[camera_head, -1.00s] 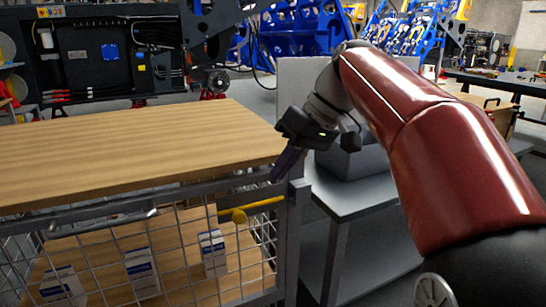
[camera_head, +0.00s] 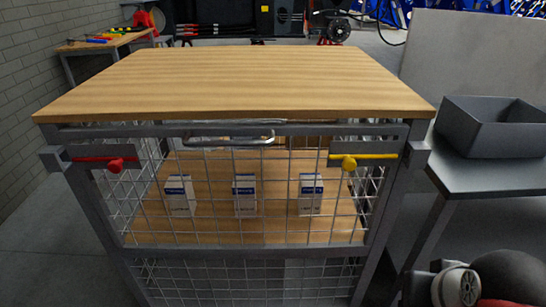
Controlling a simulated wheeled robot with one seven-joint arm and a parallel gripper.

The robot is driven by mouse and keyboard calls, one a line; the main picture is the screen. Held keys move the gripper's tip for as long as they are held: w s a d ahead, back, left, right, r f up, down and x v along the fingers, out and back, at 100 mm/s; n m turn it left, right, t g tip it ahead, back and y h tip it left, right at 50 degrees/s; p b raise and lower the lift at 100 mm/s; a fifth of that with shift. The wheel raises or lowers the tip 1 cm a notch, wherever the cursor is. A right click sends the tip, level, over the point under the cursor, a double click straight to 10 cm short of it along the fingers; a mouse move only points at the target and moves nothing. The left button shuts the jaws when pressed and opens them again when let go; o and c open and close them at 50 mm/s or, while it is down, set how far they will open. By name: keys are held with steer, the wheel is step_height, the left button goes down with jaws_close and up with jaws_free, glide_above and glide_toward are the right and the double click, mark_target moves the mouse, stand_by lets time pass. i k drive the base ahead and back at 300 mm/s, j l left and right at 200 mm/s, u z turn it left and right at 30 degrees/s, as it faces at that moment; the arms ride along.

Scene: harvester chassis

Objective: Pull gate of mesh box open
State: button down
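The mesh box (camera_head: 385,200) stands in front of me, with a grey frame and wire mesh walls. Its front gate (camera_head: 235,225) is upright mesh between the posts, with a metal handle (camera_head: 228,139) at its top middle. A red latch (camera_head: 108,162) lies about level at the gate's upper left, and a yellow latch (camera_head: 365,158) lies about level at its upper right. My gripper is not in view.
A wooden top (camera_head: 235,80) covers the box. Small white-blue cartons (camera_head: 245,195) stand inside behind the mesh. A dark bin (camera_head: 490,127) sits on a grey table (camera_head: 475,176) at right. A workbench (camera_head: 105,42) stands far left. Floor at left (camera_head: 50,250) is clear.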

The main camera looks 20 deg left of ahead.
mark_target(69, 135)
steer(key=u, duration=1.3)
